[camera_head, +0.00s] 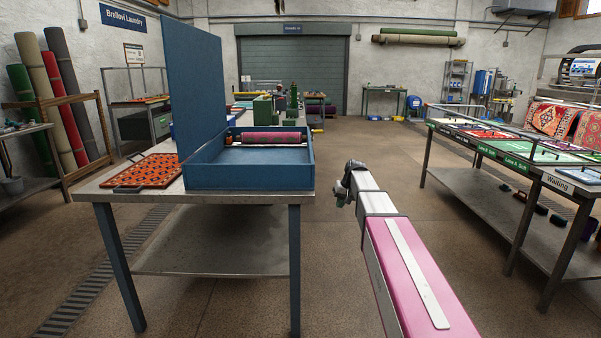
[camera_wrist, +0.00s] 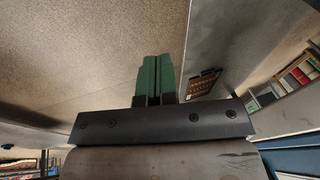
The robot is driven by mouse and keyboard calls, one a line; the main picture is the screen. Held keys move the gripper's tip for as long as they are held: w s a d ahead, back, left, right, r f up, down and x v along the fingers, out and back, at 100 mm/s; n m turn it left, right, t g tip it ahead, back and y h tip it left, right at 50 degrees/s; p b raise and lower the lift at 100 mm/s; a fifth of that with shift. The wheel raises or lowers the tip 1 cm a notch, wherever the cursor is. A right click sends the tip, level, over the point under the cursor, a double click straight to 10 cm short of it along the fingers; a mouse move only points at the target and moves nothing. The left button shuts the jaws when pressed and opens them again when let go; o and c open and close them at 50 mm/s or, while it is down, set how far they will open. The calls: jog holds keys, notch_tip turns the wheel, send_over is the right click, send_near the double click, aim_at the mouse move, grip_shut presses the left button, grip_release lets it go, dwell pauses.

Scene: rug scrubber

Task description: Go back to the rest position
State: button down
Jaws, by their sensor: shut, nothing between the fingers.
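My gripper (camera_wrist: 157,78) is shut and empty in the wrist view, its green fingers side by side. In the head view my pink and white arm reaches forward from the lower right. Its dark end (camera_head: 345,183) hangs in the open aisle, just right of the near table (camera_head: 240,195) and apart from it. The fingers are too small to make out there. A blue box (camera_head: 245,179) with its lid raised stands on that table, with a pink roller (camera_head: 270,137) inside it.
A long table with coloured trays and a "Waiting" label (camera_head: 557,183) stands at the right. Rolled rugs (camera_head: 68,95) lean at the far left. The floor (camera_head: 335,265) between the tables is clear.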

jog(key=s+f+h, duration=0.1)
jog(key=s+f, duration=0.5)
jog(key=s, duration=0.5)
jog(key=s+d+f+g+h, duration=0.1)
jog(key=s+f, duration=0.5)
jog(key=s, duration=0.6)
jog(key=s+d+f+m+g+h, duration=0.1)
jog(key=s+f, duration=0.5)
jog(key=s, duration=0.5)
jog(key=shift+s, duration=0.15)
